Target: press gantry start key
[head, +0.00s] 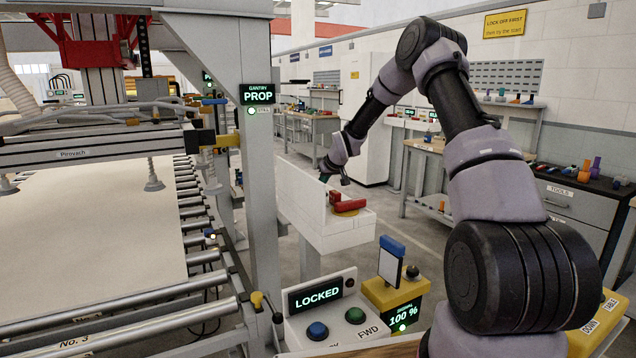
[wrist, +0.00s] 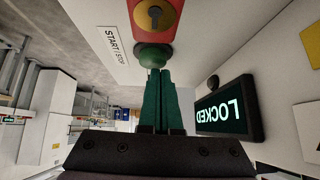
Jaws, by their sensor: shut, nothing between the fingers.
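The start key is a round green button (wrist: 154,55) on a white panel in the wrist view, beside a label (wrist: 117,45) reading START / STOP. My gripper (wrist: 157,72) has its two green fingers together, with nothing between them. The fingertips overlap the lower edge of the button in the picture; I cannot tell whether they touch it. In the head view my gripper (head: 326,179) is small, at the white box (head: 310,205) beside the gantry (head: 262,165). The button is not visible there.
A LOCKED display (wrist: 228,112) stands right of the fingers.

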